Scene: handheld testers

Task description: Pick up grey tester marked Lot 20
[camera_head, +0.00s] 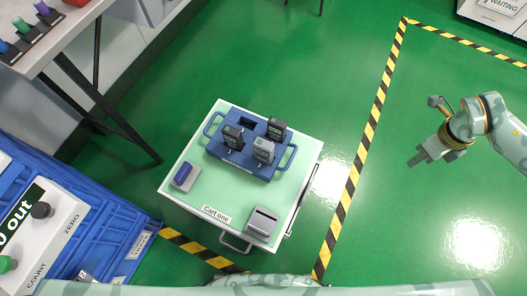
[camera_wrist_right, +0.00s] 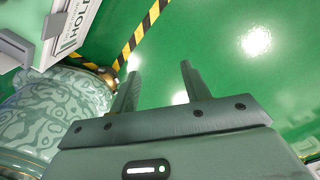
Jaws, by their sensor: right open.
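A blue rack (camera_head: 218,151) with side handles stands on the small cart and holds upright testers. A grey tester (camera_head: 264,150) is in its near right part. Two darker testers stand at its left (camera_head: 232,137) and far right (camera_head: 277,129). Their lot markings are too small to read, so I cannot tell which is Lot 20. One rack slot (camera_head: 248,122) looks empty. My right gripper (camera_head: 418,158) is open and empty above the green floor, well right of the cart. Its two spread fingers show in the right wrist view (camera_wrist_right: 160,75). My left gripper is not in view.
The cart (camera_head: 205,194), labelled Cart one, also bears a grey device (camera_head: 262,222) at its front right and a blue-topped item (camera_head: 185,175) at left. A table (camera_head: 59,37) is upper left; a blue bench (camera_head: 118,222) is lower left. Open floor lies between cart and gripper.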

